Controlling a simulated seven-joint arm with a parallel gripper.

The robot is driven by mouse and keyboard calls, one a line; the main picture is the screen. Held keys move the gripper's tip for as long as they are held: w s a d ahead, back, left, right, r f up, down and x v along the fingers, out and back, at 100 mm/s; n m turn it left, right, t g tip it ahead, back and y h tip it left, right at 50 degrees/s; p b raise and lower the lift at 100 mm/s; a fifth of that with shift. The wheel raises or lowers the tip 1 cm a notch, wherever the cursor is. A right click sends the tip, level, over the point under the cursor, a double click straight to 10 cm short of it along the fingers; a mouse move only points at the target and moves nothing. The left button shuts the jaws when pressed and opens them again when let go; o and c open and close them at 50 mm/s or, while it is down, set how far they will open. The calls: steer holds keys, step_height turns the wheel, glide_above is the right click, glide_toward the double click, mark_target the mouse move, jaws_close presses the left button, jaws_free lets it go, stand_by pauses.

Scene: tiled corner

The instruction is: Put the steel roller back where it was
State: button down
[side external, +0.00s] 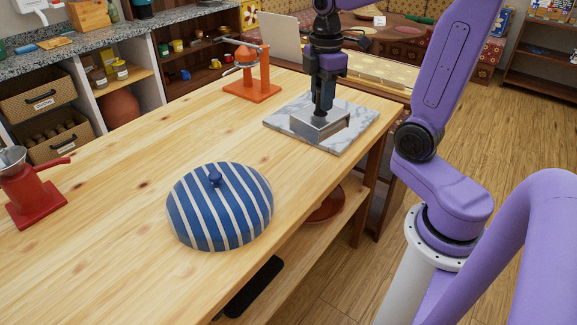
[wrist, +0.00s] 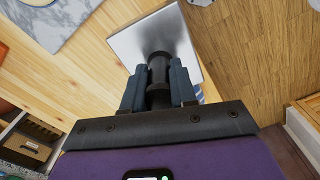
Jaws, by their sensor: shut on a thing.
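My gripper (side external: 323,104) points down over the far right end of the wooden table. It is shut on the dark handle of the steel roller (side external: 312,128), which shows as a shiny metal piece with flat faces. In the wrist view, my gripper (wrist: 159,75) has its two fingers on either side of the handle, and the roller's square metal face (wrist: 182,38) lies beyond them. In the side view the roller overlaps a grey-veined marble slab (side external: 361,121). In the wrist view a pale slab (wrist: 65,17) appears apart from it, at upper left. Whether the roller touches anything is unclear.
A blue-and-white striped dome (side external: 220,207) stands on the table (side external: 130,215) at front centre. An orange press (side external: 252,88) stands left of the slab. A red device (side external: 36,196) stands at far left. Bare wood lies between them. The table edge runs right of the slab.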

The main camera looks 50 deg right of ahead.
mark_target(305, 112)
steer(key=shift+n, duration=0.9)
steer(key=s+a, duration=0.1)
steer(key=s+a+f, duration=0.1)
steer(key=s, duration=0.1)
steer(key=s+a, duration=0.1)
steer(key=s, duration=0.1)
steer(key=shift+s+f, duration=0.1)
steer(key=shift+f, duration=0.3)
steer(key=w+f, duration=0.1)
steer(key=w, duration=0.1)
steer(key=w+f, duration=0.1)
steer(key=w, duration=0.2)
steer(key=w+d+f, duration=0.1)
steer(key=w+f, duration=0.1)
steer(key=w, duration=0.1)
steer(key=shift+w, duration=0.25)
steer(key=shift+w+d+f, duration=0.15)
steer(key=shift+w+f, duration=0.7)
steer(key=shift+f, duration=0.65)
steer(key=shift+w+d+f, duration=0.15)
steer(key=shift+w+f, duration=0.75)
steer(key=shift+f, duration=0.6)
steer(key=shift+w+d+f, duration=0.15)
steer(key=shift+w+f, duration=0.7)
steer(key=shift+f, duration=0.65)
